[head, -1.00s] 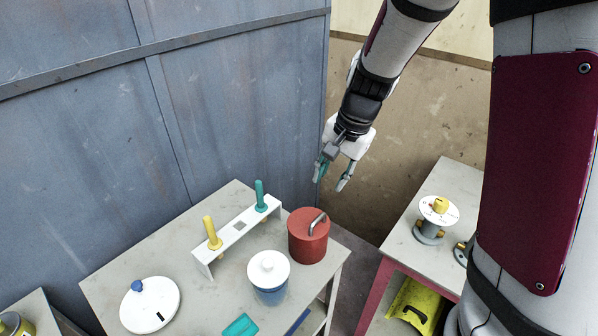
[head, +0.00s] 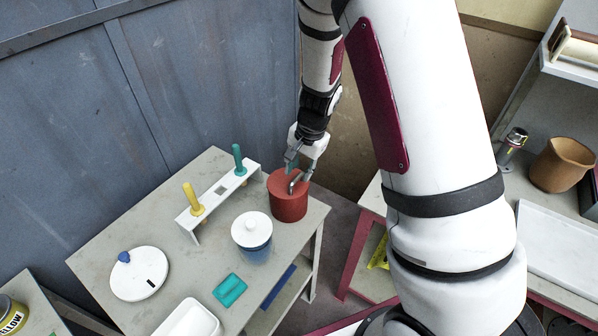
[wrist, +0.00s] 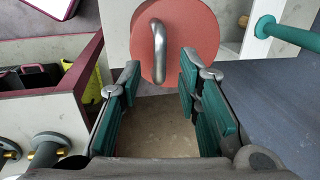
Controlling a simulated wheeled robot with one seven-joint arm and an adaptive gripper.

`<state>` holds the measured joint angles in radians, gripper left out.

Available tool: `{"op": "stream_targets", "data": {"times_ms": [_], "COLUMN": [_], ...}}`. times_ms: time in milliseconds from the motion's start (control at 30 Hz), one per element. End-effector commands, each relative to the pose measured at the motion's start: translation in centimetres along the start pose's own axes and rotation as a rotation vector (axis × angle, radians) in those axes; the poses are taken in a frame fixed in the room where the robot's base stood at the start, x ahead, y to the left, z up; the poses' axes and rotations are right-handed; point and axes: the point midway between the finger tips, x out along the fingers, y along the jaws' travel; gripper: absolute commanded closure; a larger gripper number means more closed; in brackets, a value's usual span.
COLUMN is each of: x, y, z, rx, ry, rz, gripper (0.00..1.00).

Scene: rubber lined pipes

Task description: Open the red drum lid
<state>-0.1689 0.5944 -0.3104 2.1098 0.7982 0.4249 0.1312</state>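The red drum (head: 289,204) stands upright at the right back corner of the grey table. Its red lid (wrist: 186,44) is on top, with a curved metal handle. The handle (wrist: 159,52) shows in the wrist view between the lines of the two fingers, ahead of their tips. My gripper (head: 301,171) is above the drum, close to the handle. In the wrist view my gripper (wrist: 160,78) is open, with teal pads apart and nothing between them. The head view does not show clearly whether a finger touches the lid.
A white rack (head: 218,200) with a teal and a yellow handle stands left of the drum. A white-lidded blue jar (head: 252,236) is in front. A white round lid (head: 139,274) and a teal block (head: 230,290) lie on the table. A blue wall (head: 200,80) is behind.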

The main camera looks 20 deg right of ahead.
Motion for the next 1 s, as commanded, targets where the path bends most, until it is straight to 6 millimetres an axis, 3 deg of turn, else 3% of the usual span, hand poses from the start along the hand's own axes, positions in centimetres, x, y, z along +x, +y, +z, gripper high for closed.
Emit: {"op": "stream_targets", "data": {"times_ms": [200,500,633,1000], "x": [1.6,1.8,1.8,1.7], "y": [0.1,0.0,0.0,-0.1], "z": [0.0,0.0,0.0,0.0], "rx": [0.001,0.0,0.0,0.0], "ry": [-0.001,0.0,0.0,0.0], "rz": [0.001,0.0,0.0,0.006], "gripper": [0.69,0.69,0.98,1.0]}}
